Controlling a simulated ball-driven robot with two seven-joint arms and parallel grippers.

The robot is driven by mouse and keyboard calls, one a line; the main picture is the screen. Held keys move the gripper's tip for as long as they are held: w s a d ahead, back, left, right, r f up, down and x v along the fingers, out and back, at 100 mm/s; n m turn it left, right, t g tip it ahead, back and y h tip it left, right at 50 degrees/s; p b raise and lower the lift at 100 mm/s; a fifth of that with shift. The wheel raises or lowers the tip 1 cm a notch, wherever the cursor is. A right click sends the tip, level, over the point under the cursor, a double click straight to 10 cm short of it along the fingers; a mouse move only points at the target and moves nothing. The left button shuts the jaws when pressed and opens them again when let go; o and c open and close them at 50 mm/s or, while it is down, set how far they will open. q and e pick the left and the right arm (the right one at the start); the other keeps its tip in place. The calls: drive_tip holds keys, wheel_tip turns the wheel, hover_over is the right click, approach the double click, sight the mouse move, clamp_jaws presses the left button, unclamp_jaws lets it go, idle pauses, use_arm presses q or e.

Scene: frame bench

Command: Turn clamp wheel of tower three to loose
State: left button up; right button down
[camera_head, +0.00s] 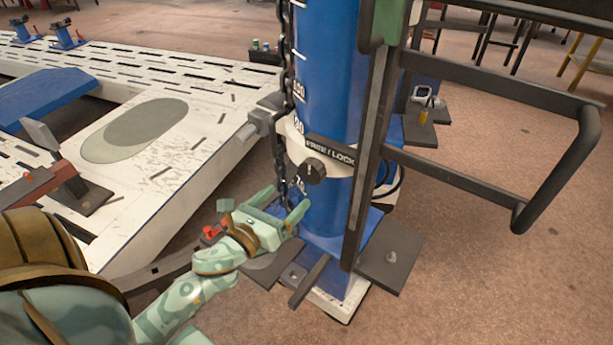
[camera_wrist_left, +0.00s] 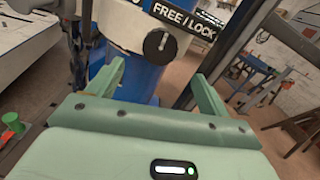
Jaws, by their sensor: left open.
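The blue tower (camera_head: 325,70) stands upright and carries a white collar with a black FREE/LOCK label (camera_head: 330,151). A round black knob (camera_head: 313,171) with a light pointer line sits on the collar below the label; I take it to be the clamp wheel. It also shows in the left wrist view (camera_wrist_left: 158,43), its line near upright. My left gripper (camera_head: 287,197) is open and empty, just below and in front of the knob, apart from it. In the left wrist view its fingers (camera_wrist_left: 158,71) stand either side of the tower, below the knob. My right gripper is out of view.
A dark chain (camera_head: 281,110) hangs along the tower's left side. A black bar frame (camera_head: 480,92) juts out on the right. A white slotted bench (camera_head: 165,190) lies left. Dark plates (camera_head: 394,262) surround the tower's foot. Open floor lies at lower right.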

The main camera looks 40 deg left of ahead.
sight(309, 174)
use_arm(q)
drive_tip(key=w, duration=0.9)
drive_tip(key=shift+w+a+b, duration=0.1)
drive_tip(key=shift+a+b, duration=0.05)
drive_tip(key=shift+b, duration=0.15)
drive_tip(key=c, duration=1)
